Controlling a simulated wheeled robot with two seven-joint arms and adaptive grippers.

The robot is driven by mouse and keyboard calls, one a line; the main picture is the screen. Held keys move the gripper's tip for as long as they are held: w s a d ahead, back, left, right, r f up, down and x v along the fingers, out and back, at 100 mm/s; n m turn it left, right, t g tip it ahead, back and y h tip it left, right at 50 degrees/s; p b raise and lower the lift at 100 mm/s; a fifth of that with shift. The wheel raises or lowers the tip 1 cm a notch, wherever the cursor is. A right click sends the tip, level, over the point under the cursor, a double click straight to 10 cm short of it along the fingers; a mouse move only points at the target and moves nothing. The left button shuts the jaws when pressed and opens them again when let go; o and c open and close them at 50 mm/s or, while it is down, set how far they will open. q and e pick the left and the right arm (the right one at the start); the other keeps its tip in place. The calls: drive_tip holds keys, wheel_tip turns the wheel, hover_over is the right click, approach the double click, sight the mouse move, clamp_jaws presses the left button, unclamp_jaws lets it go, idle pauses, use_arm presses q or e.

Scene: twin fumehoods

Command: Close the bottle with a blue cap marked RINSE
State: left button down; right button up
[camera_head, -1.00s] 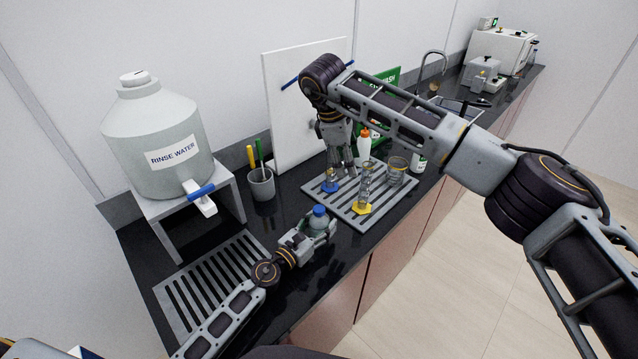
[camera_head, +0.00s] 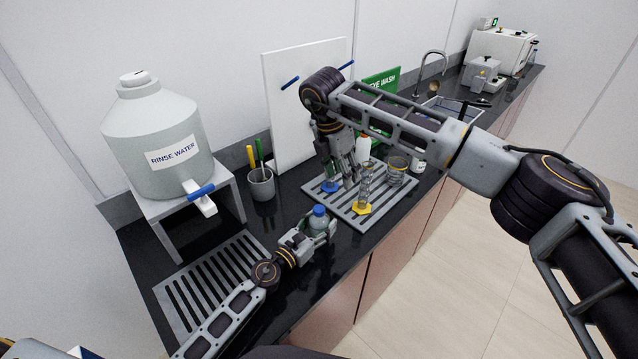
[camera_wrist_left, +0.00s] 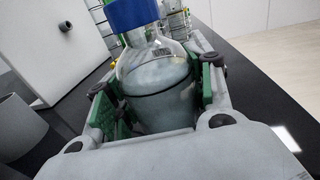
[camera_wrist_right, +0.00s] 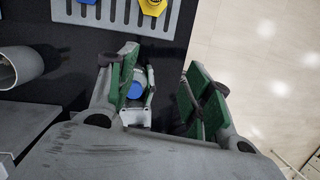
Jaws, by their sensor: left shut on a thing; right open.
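A small bottle (camera_head: 318,224) of grey-blue liquid stands upright near the counter's front edge. A blue cap (camera_head: 319,210) sits on its neck; whether it is screwed tight cannot be told. No RINSE mark is readable. My left gripper (camera_head: 311,236) is shut around the bottle's body, with green pads on both sides in the left wrist view (camera_wrist_left: 160,100). In the right wrist view, the blue cap (camera_wrist_right: 136,91) shows below, beside the left finger.
The drying rack (camera_head: 345,207) holds a yellow-based cylinder (camera_head: 364,192), a blue-based one (camera_head: 331,186) partly hidden by my right gripper, and a beaker (camera_head: 397,170). A pen cup (camera_head: 261,186) and the rinse water tank (camera_head: 160,140) stand left. Dark counter is bare around the bottle.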

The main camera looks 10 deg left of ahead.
sight(319, 208)
drive_tip(key=s+a+n, duration=0.1)
drive_tip(key=n, duration=0.6)
drive_tip(key=s+a+f+n+g+y, duration=0.1)
drive_tip(key=n, duration=0.7)
drive_tip(key=s+a+f+n, duration=0.1)
drive_tip(key=a+n, duration=0.1)
drive_tip(key=n, duration=0.6)
drive_tip(key=shift+s+a+y, duration=0.1)
drive_tip(key=shift+s+y, duration=0.1)
drive_tip(key=shift+y, duration=0.2)
drive_tip(key=n, duration=0.4)
drive_tip(key=shift+s+a+n, duration=0.1)
drive_tip(key=shift+a+n, duration=0.2)
drive_tip(key=shift+n, duration=0.1)
drive_tip(key=n, duration=0.4)
drive_tip(key=shift+a+n+y, duration=0.2)
drive_tip(key=shift+n+y, duration=0.1)
drive_tip(key=shift+n, duration=0.1)
drive_tip(key=n, duration=0.4)
drive_tip(key=shift+n, duration=0.3)
drive_tip(key=shift+f, duration=0.15)
drive_tip(key=shift+f, duration=3.9)
